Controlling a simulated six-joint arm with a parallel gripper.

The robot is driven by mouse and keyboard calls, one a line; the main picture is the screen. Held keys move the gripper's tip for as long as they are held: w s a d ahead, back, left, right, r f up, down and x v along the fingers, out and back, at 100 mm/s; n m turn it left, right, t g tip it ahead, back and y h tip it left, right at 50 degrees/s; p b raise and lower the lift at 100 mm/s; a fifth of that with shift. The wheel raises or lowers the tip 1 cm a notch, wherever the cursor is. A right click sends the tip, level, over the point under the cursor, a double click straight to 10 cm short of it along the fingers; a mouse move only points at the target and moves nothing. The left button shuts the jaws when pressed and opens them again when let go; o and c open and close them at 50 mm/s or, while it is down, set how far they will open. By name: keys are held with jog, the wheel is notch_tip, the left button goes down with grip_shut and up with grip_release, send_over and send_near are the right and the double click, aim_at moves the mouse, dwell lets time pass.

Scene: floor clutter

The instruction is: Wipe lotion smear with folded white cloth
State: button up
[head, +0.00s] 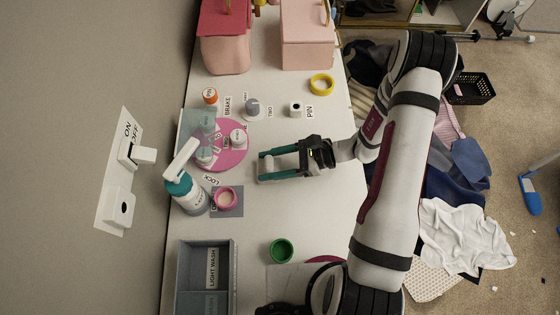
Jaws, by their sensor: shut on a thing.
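My gripper (264,168) is over the white tabletop (300,215), right of the pink round mat. Its teal fingers are shut on a pale thing that blends with the tabletop; it fits the folded white cloth, but its edges are hard to make out. Whether it touches the tabletop I cannot tell. A bottle with a white pump and teal collar (186,190) stands left of the gripper, near the wall. I cannot make out a lotion smear on the pale surface; the gripper may hide part of it.
The pink mat (238,158) holds small labelled containers. A pink-rimmed jar (226,198), green ring (281,250), yellow ring (321,84) and grey bin (234,270) are around. Pink boxes (306,45) stand at the top. Clothes, including a white one (465,235), lie on the floor.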

jog(key=shift+r, duration=4)
jog(key=shift+d, duration=0.1)
